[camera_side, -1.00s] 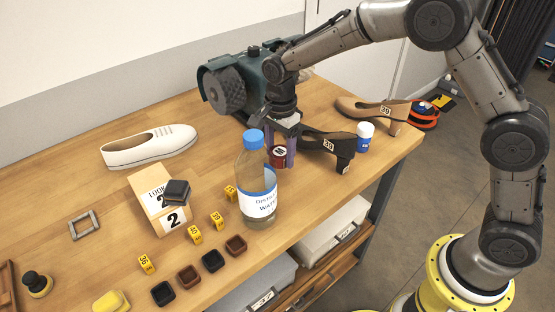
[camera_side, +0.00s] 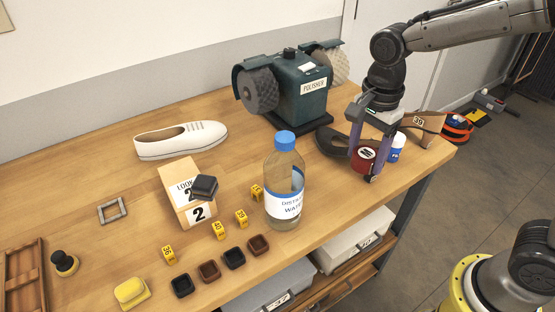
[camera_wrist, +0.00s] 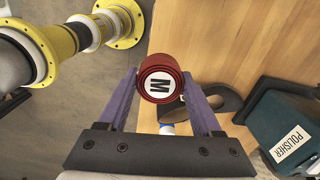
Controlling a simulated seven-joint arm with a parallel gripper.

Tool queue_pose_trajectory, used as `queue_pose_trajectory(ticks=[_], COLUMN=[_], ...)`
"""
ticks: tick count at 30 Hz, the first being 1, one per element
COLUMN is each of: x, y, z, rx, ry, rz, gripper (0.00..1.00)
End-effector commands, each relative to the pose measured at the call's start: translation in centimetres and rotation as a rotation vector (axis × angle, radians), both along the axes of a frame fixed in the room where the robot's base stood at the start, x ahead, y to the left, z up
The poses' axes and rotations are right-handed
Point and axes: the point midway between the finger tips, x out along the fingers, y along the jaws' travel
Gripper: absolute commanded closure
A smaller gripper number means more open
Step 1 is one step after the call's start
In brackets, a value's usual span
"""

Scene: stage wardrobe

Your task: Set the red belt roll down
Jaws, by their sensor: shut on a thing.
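The red belt roll (camera_side: 362,160) has a white top disc marked M. It also shows in the wrist view (camera_wrist: 160,80), upright between the fingers. My gripper (camera_side: 366,160) is shut on the roll and points down near the bench's right front edge; its purple fingers (camera_wrist: 163,88) flank the roll in the wrist view. In the wrist view the roll overlaps the line of the bench edge. I cannot tell whether it touches the bench (camera_side: 335,195) or hangs just above it.
A dark shoe (camera_side: 332,145) lies behind the gripper, partly hidden. A blue-and-white jar (camera_side: 397,147) stands close to its right. A tan shoe (camera_side: 428,124), the polisher (camera_side: 300,88) and a water bottle (camera_side: 285,185) are nearby. Bare bench lies between bottle and gripper.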

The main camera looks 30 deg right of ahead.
Motion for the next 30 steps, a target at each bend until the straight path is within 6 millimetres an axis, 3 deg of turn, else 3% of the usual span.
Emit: queue_pose_trajectory(ticks=[5,9,15,23,30], x=[3.3,7.4,12.9,18.6,22.5], y=[0.8,2.3,4.7,8.0,10.9], z=[3.1,5.1,6.5,5.8,2.9], rx=[0.002,0.001,0.001,0.001,0.000], ry=[-0.009,-0.007,-0.005,-0.004,-0.003], rz=[-0.047,-0.083,-0.116,-0.138,-0.134], gripper=[0.94,0.94,0.94,0.94,0.94])
